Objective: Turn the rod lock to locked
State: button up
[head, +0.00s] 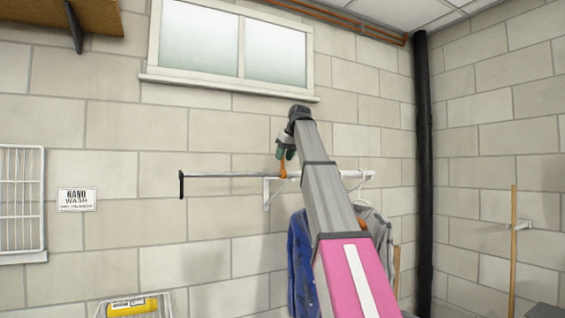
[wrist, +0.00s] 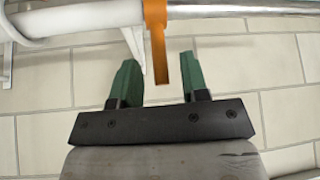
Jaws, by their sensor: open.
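The rod lock is an orange lever (wrist: 158,45) on the horizontal clothes rod. In the wrist view it stands where a white tube (wrist: 70,22) meets a silver rod (wrist: 240,7). Its free end points down the picture, toward my gripper. My gripper (wrist: 159,62) is open, with one green finger on each side of the lever's end and a visible gap to both. In the head view the orange lock (head: 283,163) shows small beside my gripper (head: 286,154), partly hidden by it. The lock's far side is hidden.
The silver rod (head: 225,175) runs left to a black end piece (head: 181,184). A white bracket (head: 267,193) stands below the rod. Blue clothing (head: 300,265) and grey clothing (head: 377,228) hang below. A block wall lies behind.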

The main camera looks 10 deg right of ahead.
jog(key=v, duration=0.8)
jog(key=shift+f, duration=0.1)
